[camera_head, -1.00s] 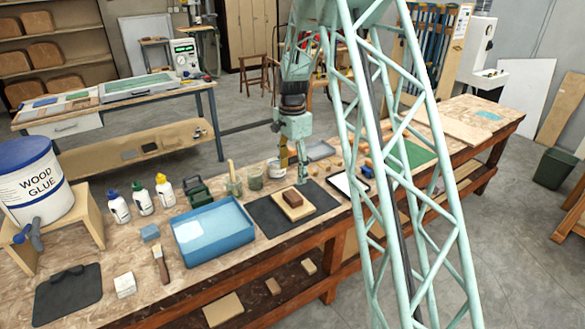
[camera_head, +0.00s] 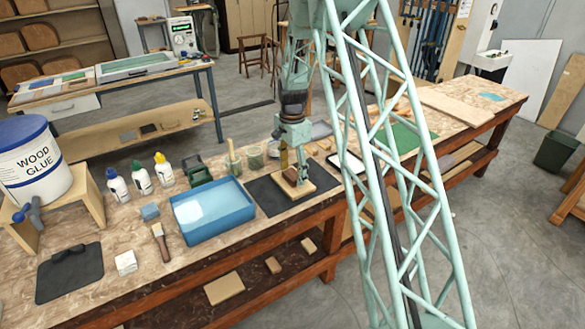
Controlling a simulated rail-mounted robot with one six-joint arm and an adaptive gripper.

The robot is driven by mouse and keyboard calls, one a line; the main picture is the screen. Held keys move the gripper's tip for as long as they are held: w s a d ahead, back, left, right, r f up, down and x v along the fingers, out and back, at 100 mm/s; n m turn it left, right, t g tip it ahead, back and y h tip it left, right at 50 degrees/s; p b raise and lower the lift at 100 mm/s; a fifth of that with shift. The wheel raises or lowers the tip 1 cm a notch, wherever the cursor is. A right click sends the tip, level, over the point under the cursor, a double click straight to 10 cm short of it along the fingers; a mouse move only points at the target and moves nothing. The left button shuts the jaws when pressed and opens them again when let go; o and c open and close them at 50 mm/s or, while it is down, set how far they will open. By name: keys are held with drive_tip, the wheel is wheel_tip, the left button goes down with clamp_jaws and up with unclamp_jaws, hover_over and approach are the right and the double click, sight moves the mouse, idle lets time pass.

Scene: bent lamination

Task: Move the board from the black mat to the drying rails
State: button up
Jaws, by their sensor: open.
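The black mat (camera_head: 262,194) lies on the workbench, right of the blue tray. My gripper (camera_head: 293,171) is open and points down, low over the block. Its fingers overlap the block in the picture; whether they touch it I cannot tell. My lattice arm hides part of the bench to the right. I cannot make out the drying rails with certainty.
The blue tray (camera_head: 213,212) stands close left of the mat. Jars (camera_head: 234,162) and a dark green case (camera_head: 199,171) stand behind it. A white-topped pad (camera_head: 347,162) and a green sheet (camera_head: 398,140) lie to the right. Glue bottles (camera_head: 140,178) stand further left.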

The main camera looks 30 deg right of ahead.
drive_tip(key=shift+f, duration=0.4)
drive_tip(key=c, duration=1)
